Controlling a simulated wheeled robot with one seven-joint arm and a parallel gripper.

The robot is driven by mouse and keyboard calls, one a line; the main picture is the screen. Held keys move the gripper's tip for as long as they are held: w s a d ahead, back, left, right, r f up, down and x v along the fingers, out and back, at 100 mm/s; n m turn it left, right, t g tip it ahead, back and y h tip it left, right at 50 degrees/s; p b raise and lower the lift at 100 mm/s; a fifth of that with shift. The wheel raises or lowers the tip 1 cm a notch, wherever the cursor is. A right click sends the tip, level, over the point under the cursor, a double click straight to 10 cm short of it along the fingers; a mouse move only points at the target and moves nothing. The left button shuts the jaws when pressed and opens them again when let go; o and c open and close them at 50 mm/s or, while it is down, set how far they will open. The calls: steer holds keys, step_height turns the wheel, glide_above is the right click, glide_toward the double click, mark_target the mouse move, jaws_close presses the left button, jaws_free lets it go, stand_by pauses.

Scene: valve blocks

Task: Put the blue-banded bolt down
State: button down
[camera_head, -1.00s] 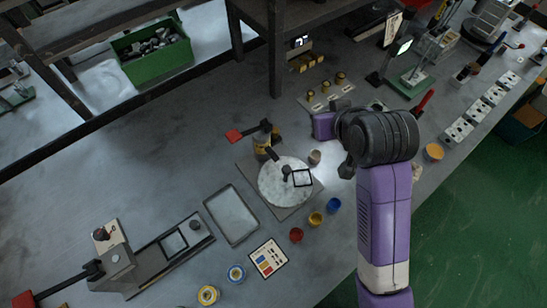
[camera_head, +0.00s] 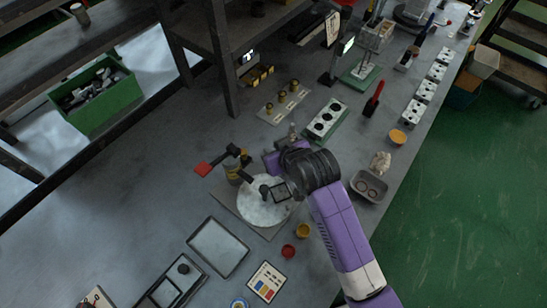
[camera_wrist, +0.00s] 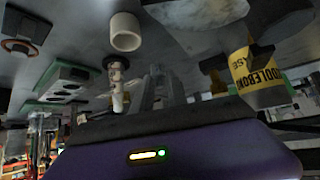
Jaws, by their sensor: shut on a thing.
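My gripper (camera_head: 294,187) is low over the bench at the right edge of a round pale plate (camera_head: 262,212). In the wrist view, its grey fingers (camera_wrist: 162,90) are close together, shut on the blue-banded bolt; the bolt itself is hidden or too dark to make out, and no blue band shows. A hollow white cylinder (camera_wrist: 125,32) stands near the fingers in the wrist view. A small pale, stepped post (camera_wrist: 118,88) is beside them.
An empty tray (camera_head: 218,246) lies front left.

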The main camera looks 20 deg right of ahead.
steer(key=shift+f, duration=2.4)
steer(key=shift+f, duration=0.2)
steer(key=c, duration=1.3)
jaws_free()
steer(key=shift+r, duration=0.1)
steer(key=shift+r, duration=0.2)
steer(key=v, duration=1.2)
steer(key=shift+a+f, duration=0.1)
